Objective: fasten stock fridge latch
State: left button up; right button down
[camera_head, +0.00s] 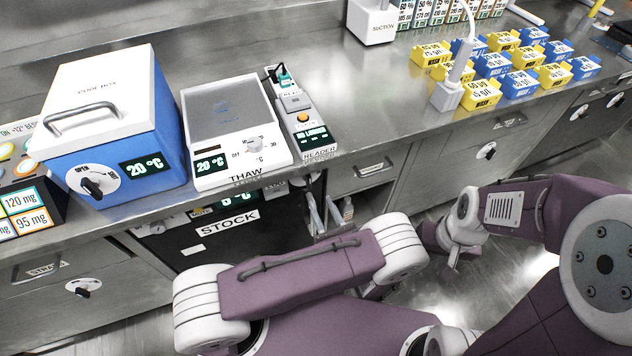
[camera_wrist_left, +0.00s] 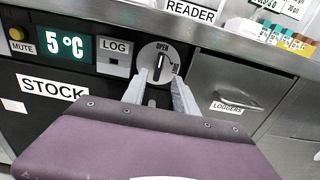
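The stock fridge (camera_head: 185,240) is a dark front under the counter with a STOCK label; it also shows in the left wrist view (camera_wrist_left: 60,110) with a 5 °C display. Its latch (camera_wrist_left: 160,62) is a round grey dial with a dark knob, marked OPEN at the top. The knob stands roughly upright, towards OPEN. My left gripper (camera_wrist_left: 159,76) is open, its two fingers apart on either side of the lower dial. Whether they touch the knob I cannot tell. In the head view my left gripper (camera_head: 324,213) is small below the counter edge. My right gripper's fingers are unclear.
A blue cool box (camera_head: 160,120), a thaw unit (camera_head: 235,130) and a reader (camera_head: 303,120) stand on the counter above. A loggers drawer (camera_wrist_left: 235,95) is right of the latch. Yellow and blue boxes (camera_head: 519,83) stand at the back right.

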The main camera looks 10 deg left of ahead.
aim_at(310, 183)
pick_arm(q)
jog(key=x, duration=0.8)
jog(key=shift+w+a+b, duration=0.15)
jog(key=shift+a+b, duration=0.1)
jog(key=shift+b, duration=0.05)
grip_shut()
